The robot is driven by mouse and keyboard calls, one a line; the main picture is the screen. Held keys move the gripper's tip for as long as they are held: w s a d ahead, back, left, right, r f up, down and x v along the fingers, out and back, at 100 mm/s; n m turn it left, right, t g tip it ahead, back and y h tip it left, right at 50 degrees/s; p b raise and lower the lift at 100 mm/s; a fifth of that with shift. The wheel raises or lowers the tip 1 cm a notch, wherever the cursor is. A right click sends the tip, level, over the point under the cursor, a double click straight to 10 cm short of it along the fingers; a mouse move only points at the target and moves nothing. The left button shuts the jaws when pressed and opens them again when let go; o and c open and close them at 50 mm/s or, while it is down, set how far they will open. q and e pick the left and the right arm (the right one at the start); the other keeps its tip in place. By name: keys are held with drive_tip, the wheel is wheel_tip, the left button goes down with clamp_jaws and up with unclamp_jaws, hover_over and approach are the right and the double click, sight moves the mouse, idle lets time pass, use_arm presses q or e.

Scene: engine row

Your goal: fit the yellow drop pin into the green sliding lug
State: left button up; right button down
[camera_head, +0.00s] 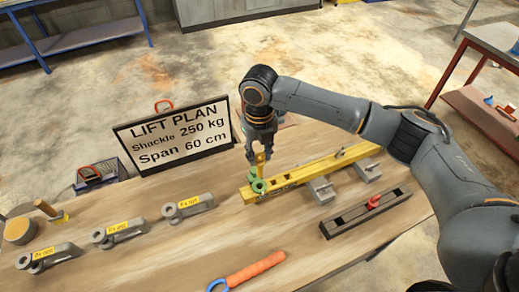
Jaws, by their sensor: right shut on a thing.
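My right gripper (259,153) points down over the table and is shut on the yellow drop pin (260,170). The pin is held roughly upright, directly above the green sliding lug (258,188). The lug sits at the left end of the yellow beam (315,168). The pin's lower end meets the lug in the picture; I cannot tell whether it is inside the lug or just above it. The gripper fingers hide the pin's upper part. My left gripper is not in view.
A lift plan sign (180,134) stands behind, reading shackle 250 kg and span 60 cm. Grey labelled shackles (188,207) line the left. An orange-handled tool (255,269) lies in front.

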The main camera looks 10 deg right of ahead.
sight(259, 161)
drive_tip(key=shift+f+b, duration=0.75)
drive_tip(key=shift+f, duration=1.35)
drive_tip(key=shift+p, duration=0.4)
drive_tip(key=shift+p, duration=0.6)
wheel_tip(259, 161, down, 8)
drive_tip(key=b, duration=0.4)
idle(2.6)
drive_tip(key=c, duration=0.9)
unclamp_jaws()
drive_tip(key=shift+r, duration=0.15)
wheel_tip(259, 161, up, 12)
drive_tip(key=shift+r, duration=0.1)
